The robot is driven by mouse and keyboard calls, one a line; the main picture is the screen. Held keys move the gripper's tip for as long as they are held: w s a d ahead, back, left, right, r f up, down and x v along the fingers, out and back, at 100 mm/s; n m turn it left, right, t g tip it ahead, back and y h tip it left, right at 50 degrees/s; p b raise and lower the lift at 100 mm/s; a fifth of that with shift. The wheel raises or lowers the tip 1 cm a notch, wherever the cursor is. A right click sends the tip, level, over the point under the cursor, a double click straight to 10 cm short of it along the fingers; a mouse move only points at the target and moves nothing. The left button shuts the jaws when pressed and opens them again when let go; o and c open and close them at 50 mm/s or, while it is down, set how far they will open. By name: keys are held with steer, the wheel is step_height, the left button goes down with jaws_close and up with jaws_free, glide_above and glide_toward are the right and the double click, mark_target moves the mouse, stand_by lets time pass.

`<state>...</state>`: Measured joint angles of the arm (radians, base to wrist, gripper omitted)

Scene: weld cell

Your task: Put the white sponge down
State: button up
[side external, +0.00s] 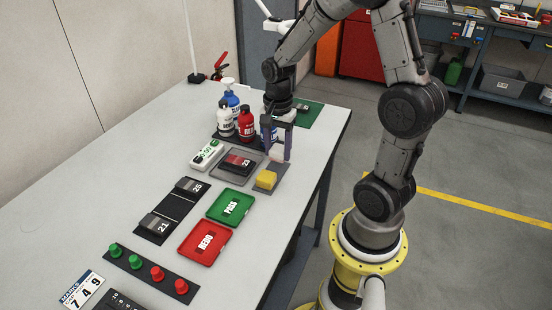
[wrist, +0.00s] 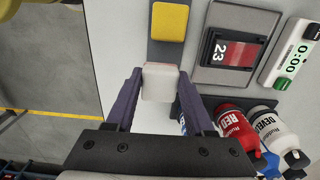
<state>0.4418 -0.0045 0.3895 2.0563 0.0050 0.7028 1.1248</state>
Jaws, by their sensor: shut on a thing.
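The white sponge (wrist: 160,84) is between the two purple fingers of my gripper (wrist: 158,76) in the wrist view. My gripper is shut on it. In the side view the sponge (side external: 277,154) hangs below my gripper (side external: 278,148), near the right edge of the table and just behind the yellow sponge. The yellow sponge (side external: 266,180) lies on a grey mat (side external: 281,168); it also shows at the top of the wrist view (wrist: 170,20). I cannot tell whether the white sponge touches the mat.
Red, white and blue bottles (side external: 246,124) stand close behind my gripper. A tray with a block marked 23 (side external: 238,163) and a timer (side external: 207,154) are to the left. Green PASS (side external: 231,207) and red REDO (side external: 205,242) trays lie nearer the camera.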

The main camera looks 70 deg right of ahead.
mark_target(276, 159)
steer(key=shift+w+d+f, duration=0.1)
steer(key=shift+w+f, duration=0.1)
steer(key=shift+f, duration=0.1)
steer(key=shift+w+f, duration=0.1)
steer(key=shift+f, duration=1.55)
steer(key=shift+f, duration=0.15)
steer(key=o, duration=1.3)
